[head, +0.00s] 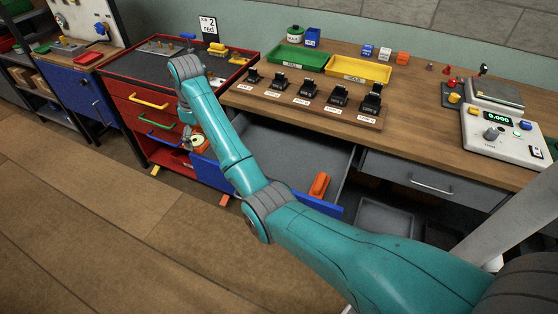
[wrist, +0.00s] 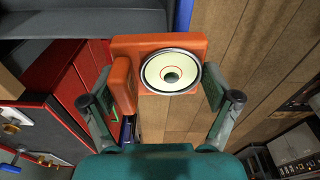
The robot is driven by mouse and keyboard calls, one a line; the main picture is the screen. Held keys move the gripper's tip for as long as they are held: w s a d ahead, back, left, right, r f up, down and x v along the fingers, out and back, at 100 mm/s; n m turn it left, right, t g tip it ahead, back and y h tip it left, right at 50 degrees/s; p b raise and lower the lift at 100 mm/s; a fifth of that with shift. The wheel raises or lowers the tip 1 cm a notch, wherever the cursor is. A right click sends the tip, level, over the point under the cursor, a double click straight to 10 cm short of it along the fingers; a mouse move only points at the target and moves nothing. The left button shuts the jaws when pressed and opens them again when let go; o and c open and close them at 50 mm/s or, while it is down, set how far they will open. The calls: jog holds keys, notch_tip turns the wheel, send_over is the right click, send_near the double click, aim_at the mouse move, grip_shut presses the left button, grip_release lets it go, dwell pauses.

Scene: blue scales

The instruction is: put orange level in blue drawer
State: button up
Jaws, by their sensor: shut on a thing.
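My gripper (wrist: 165,98) is shut on an orange level (wrist: 125,55) with a round, cream-faced dial, which sits between the fingers in the wrist view. In the head view the orange level (head: 202,141) hangs at the end of my arm, by the left end of the open blue drawer. The blue drawer (head: 335,209) is pulled out under the wooden bench, with a blue front and a grey inside. Its blue edge also shows in the wrist view (wrist: 183,16). My arm hides part of the drawer. An orange block (head: 320,185) lies inside it near the front.
A red cabinet (head: 135,105) with several drawers stands left of the blue drawer. On the bench (head: 425,85) are a green tray (head: 300,58), a yellow tray (head: 358,70), a rack of black items and a scale (head: 502,135). The floor in front is clear.

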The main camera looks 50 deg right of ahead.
jog(key=s+d+f+m, duration=0.3)
jog(key=s+d, duration=0.2)
jog(key=d, duration=0.3)
jog(key=s+d+f+m, duration=0.25)
jog(key=s+d, duration=0.25)
jog(key=d, duration=0.3)
jog(key=shift+h, duration=0.3)
jog(key=f, duration=0.6)
jog(key=shift+s+f, duration=0.2)
jog(key=shift+s, duration=0.15)
jog(key=shift+f, duration=2.1)
jog(key=o, duration=1)
jog(key=shift+f, duration=0.1)
jog(key=shift+o, duration=0.2)
